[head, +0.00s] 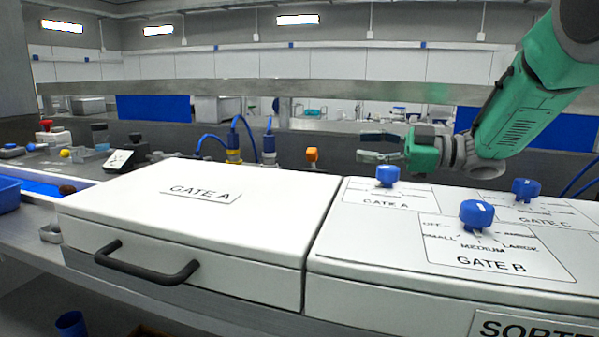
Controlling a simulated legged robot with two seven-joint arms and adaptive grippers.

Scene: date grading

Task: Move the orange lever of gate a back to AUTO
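A white box lid labelled GATE A (150,214) with a black handle covers the middle of the view. A small orange piece (312,154) shows just behind its back right edge. It looks like the orange lever, but its base and any AUTO marking are hidden. My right gripper (366,146) reaches in from the right and points left above the back of the control panel. Its two dark fingers are apart with nothing between them, to the right of the orange piece. My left gripper is not in view.
The white panel (375,250) carries blue knobs for gate A (387,175), gate B (477,214) and gate C (526,189). The gate A knob sits just below my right gripper. Blue-cabled fittings (234,150) stand behind the lid. A blue belt (45,187) runs at left.

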